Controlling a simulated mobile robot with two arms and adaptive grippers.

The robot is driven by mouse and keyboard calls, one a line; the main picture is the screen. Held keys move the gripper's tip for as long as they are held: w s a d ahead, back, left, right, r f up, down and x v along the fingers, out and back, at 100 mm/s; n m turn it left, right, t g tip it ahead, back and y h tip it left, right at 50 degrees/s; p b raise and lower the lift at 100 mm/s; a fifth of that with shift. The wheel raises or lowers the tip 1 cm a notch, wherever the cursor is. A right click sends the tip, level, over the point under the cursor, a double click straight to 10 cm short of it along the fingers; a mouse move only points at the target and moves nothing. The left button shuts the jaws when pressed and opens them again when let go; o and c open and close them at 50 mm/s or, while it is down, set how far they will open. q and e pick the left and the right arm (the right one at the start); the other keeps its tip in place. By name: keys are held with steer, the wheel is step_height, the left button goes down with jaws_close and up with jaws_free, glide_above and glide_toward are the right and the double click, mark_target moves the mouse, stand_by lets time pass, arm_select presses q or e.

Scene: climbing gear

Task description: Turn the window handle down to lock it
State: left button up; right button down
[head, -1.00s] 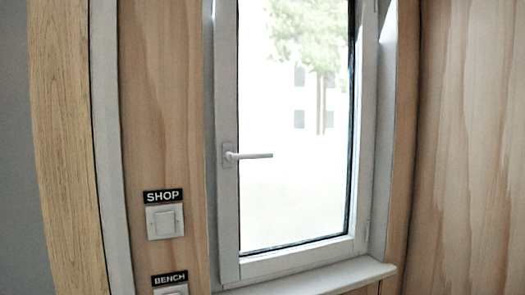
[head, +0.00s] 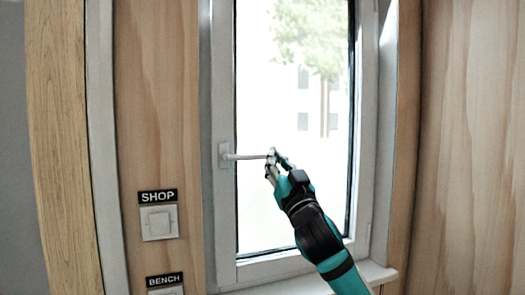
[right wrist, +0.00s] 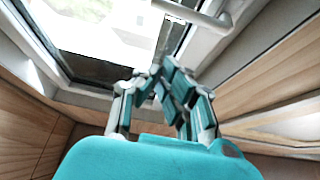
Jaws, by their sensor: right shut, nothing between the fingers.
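The white window handle (head: 245,157) is on the left side of the window's frame (head: 223,215). Its lever lies level and points right across the glass. The window sash looks closed against its frame. My right gripper (head: 273,160) is at the free end of the lever, its fingers shut and empty. In the head view it overlaps the lever's tip; whether it touches is hard to tell. In the right wrist view the handle (right wrist: 192,13) is at the top, beyond and apart from the fingertips of my right gripper (right wrist: 158,78). My left gripper is not in view.
A white sill (head: 378,272) runs below the window. Wooden wall panels flank the window. At the lower left are a switch (head: 159,223) under a SHOP label (head: 157,196) and a BENCH label (head: 165,281) with another switch partly cut off. The space before the window is clear except for my right arm.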

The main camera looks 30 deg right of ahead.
steer(key=shift+s+r, duration=0.1)
steer(key=shift+r, duration=0.2)
step_height(320, 180, up, 6)
steer(key=p, duration=0.6)
glide_above(245, 157)
steer(key=s+d, duration=0.3)
steer(key=d, duration=0.1)
steer(key=f, duration=0.5)
steer(key=shift+a, duration=0.2)
